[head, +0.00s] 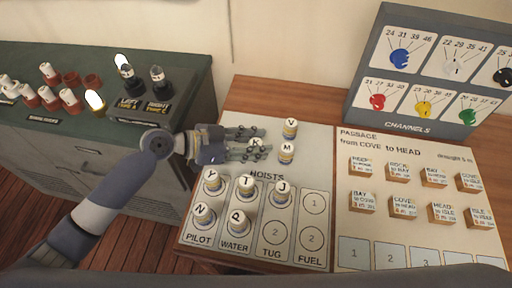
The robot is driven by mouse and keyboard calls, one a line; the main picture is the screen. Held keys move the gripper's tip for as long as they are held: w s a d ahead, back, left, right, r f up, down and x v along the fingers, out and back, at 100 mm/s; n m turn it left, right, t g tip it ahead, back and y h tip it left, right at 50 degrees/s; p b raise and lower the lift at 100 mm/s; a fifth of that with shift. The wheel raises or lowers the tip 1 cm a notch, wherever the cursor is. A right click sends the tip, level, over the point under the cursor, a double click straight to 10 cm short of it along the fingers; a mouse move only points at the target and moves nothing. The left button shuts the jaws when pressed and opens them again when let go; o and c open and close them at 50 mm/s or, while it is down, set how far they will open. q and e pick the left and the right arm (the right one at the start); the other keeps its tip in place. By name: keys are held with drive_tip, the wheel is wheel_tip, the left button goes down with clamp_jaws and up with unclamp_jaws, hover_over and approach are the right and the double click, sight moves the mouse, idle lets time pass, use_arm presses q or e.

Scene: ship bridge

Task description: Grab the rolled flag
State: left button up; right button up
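The rolled flags are short upright rolls with lettered white tops and coloured bands. The K flag (255,145) stands on the pale hoists board (262,122). My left gripper (256,142) reaches in from the left with its fingers on either side of the K flag. The lower finger hides part of its body, and I cannot tell whether the fingers press on it. The V flag (290,128) and M flag (287,152) stand just right of the fingers. Y (212,181), T (246,188), J (281,193), N (203,215) and P (238,222) stand in marked slots nearer me. My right gripper is not in view.
A passage board (390,232) with small lettered blocks lies to the right. A grey channels panel (428,75) stands behind it. The tug and fuel slots (311,225) are partly empty.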

use_arm(q)
drive_tip(key=shift+c, duration=1.2)
